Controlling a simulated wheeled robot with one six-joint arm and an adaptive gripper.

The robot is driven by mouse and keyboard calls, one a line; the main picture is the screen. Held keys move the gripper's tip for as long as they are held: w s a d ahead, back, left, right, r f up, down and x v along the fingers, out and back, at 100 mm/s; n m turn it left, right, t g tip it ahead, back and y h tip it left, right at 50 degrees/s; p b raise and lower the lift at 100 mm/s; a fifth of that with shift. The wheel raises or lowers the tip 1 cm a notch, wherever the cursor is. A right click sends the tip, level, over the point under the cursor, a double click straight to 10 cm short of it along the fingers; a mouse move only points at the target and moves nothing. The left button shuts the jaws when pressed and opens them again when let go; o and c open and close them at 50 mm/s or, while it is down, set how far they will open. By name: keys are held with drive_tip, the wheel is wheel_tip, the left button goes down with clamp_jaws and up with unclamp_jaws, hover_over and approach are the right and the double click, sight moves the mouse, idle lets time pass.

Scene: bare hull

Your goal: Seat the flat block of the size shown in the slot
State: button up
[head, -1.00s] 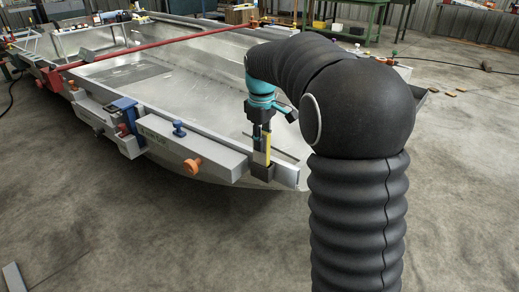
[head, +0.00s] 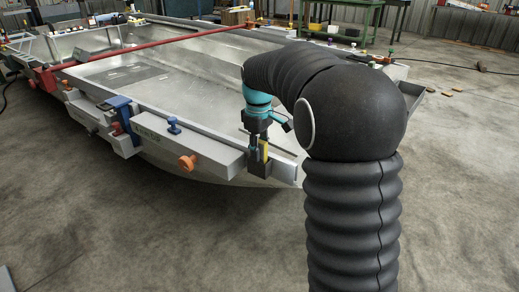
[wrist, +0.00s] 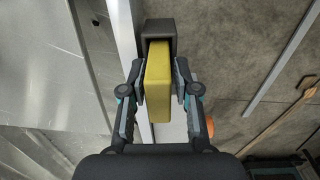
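A yellow flat block (head: 265,150) stands upright between the fingers of my gripper (head: 258,142) at the near right corner of the hull. In the wrist view the fingers (wrist: 160,88) lie close along both sides of the yellow block (wrist: 158,85) and appear shut on it. A dark grey slot holder (head: 260,168) sits at the block's lower end; in the wrist view the holder (wrist: 158,30) shows beyond the block. The block lines up roughly with the holder. How deep it sits in the slot is hidden.
A grey box (head: 188,146) with an orange knob (head: 186,162) and a blue knob (head: 173,125) is on the hull's near edge, left of my gripper. A red bar (head: 150,45) crosses the aluminium hull (head: 180,85). The concrete floor in front is clear.

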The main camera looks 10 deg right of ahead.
drive_tip(key=shift+o, duration=0.2)
drive_tip(key=shift+r, duration=0.1)
wheel_tip(320, 180, up, 11)
drive_tip(key=shift+a+r+p, duration=0.1)
drive_tip(key=shift+r+p, duration=0.1)
drive_tip(key=shift+p, duration=0.6)
drive_tip(key=shift+s+r, duration=0.1)
drive_tip(key=shift+r, duration=0.25)
drive_tip(key=shift+s+r, duration=0.15)
drive_tip(key=shift+s, duration=0.15)
drive_tip(key=s+m+t, duration=0.3)
drive_tip(key=s+m, duration=0.2)
drive_tip(key=s, duration=1.2)
drive_tip(key=s+f+m+t, duration=0.2)
drive_tip(key=s+f+m, duration=0.1)
drive_tip(key=s+f, duration=0.6)
drive_tip(key=s, duration=0.3)
drive_tip(key=shift+s+d, duration=0.2)
drive_tip(key=shift+s, duration=0.15)
